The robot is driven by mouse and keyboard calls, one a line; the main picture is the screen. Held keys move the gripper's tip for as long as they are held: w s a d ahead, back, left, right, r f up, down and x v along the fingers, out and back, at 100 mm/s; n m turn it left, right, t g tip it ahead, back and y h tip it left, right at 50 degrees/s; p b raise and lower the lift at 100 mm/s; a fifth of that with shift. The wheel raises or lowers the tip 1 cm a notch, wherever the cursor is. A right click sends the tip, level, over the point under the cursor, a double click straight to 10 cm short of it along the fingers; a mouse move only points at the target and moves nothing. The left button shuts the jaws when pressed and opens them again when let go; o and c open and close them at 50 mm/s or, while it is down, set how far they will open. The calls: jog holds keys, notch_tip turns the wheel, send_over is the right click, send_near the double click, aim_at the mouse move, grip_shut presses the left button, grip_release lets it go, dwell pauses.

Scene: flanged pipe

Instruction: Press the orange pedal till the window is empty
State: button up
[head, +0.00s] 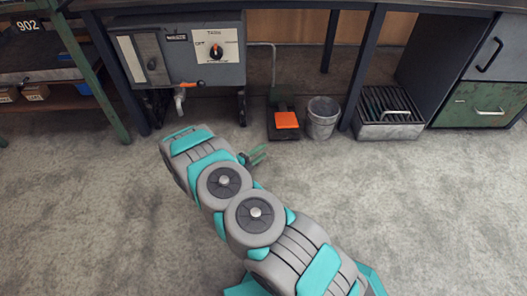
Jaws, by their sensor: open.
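The orange pedal (287,120) sits on a dark base on the floor under the workbench, at the upper middle of the head view. A grey pipe (274,62) runs from the grey cabinet (190,50) down toward the pedal. A narrow pale panel (143,58) on the cabinet's left may be the window; its contents are too small to tell. My gripper (258,154) is open and empty, in front of and a little left of the pedal, apart from it. My arm hides part of the gripper.
A grey bucket (322,117) stands just right of the pedal. Right of it is a metal crate (391,112) with a handle. The cabinet has a dial (216,51), an orange lever (190,85) and a spout (179,100). The grey floor (400,200) in front is clear.

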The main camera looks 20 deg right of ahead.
jog(key=shift+s+a, duration=0.3)
jog(key=shift+a, duration=0.15)
dwell(0.6)
